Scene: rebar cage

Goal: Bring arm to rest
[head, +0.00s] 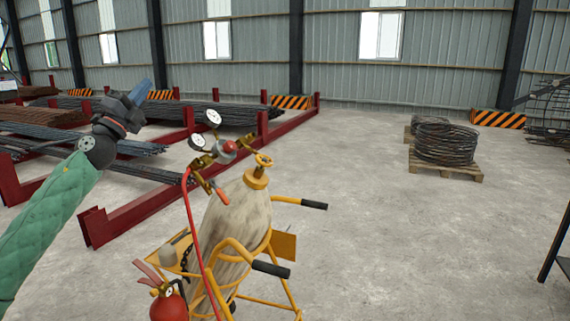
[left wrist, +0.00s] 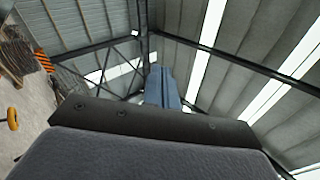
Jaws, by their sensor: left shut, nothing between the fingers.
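My left arm, in a green quilted sleeve, comes in from the left in the head view. My left gripper (head: 139,92) is raised, pointing up and to the right, shut and empty. It is up and to the left of the gas cylinder's gauges and touches nothing that I can see. In the left wrist view the blue-grey fingers (left wrist: 163,88) are together against the roof and wall. My right gripper is in neither view.
A gas cylinder (head: 236,215) stands on a yellow cart (head: 285,245) in front, with gauges, a red hose and a fire extinguisher (head: 169,304). Red racks (head: 150,205) with rebar lie at left. Wire coils (head: 446,144) sit on a pallet at right. The floor between is clear.

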